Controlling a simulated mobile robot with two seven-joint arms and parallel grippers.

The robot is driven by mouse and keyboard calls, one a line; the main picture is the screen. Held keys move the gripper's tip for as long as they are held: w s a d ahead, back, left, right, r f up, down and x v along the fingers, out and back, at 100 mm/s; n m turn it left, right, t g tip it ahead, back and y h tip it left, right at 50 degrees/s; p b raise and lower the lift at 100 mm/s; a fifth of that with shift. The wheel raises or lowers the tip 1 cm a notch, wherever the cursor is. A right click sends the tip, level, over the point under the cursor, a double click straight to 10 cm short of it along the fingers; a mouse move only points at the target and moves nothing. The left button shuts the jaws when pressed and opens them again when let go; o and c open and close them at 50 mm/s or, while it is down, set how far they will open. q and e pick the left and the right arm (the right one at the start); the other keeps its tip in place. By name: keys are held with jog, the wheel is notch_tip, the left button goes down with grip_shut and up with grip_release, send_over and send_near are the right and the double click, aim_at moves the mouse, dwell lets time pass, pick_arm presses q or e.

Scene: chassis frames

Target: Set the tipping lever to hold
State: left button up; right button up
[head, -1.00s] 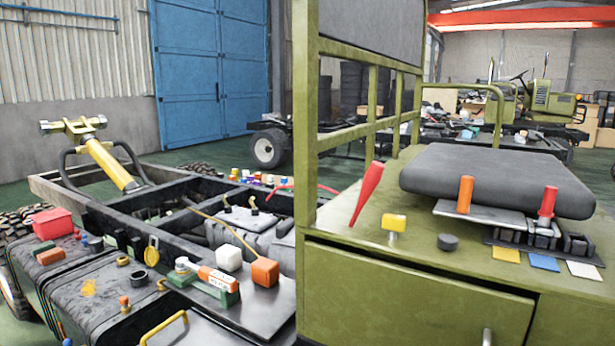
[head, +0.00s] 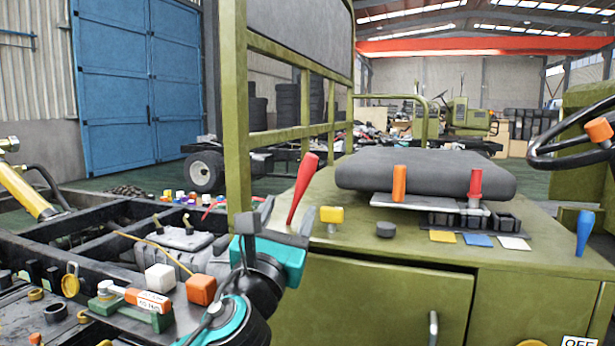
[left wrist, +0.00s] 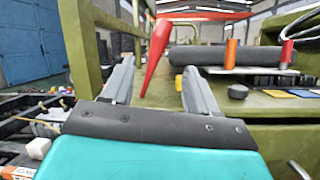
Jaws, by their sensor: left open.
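Several levers stand on the olive-green seat box. A large tapered red lever (head: 303,188) rises at its left end, leaning right. An orange-handled lever (head: 399,183) and a smaller red-handled lever (head: 475,184) stand upright by the seat cushion, over dark slotted blocks. I see no label saying which is the tipping lever. My left gripper (head: 285,226) is open and empty, close to the box's left end. In the left wrist view the large red lever (left wrist: 157,58) shows between and beyond my fingers (left wrist: 157,80), apparently untouched. The right gripper is out of view.
A yellow knob (head: 331,215) and black puck (head: 386,229) sit right of the large red lever. Yellow, blue and white plates (head: 478,240) lie before the slotted blocks. A blue lever (head: 584,232) stands farther right. The green post (head: 237,110) rises near my gripper.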

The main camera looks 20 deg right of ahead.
aim_at(305, 174)
pick_arm(q)
jog(key=b+x, duration=0.2)
jog(key=x, duration=0.8)
jog(key=shift+d+r, duration=0.1)
jog(key=shift+r, duration=0.05)
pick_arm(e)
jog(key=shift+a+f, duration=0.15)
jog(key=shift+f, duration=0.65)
pick_arm(q)
jog(key=shift+b+x, duration=0.6)
jog(key=shift+x, duration=0.75)
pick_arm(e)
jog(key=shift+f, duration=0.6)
pick_arm(q)
grip_shut()
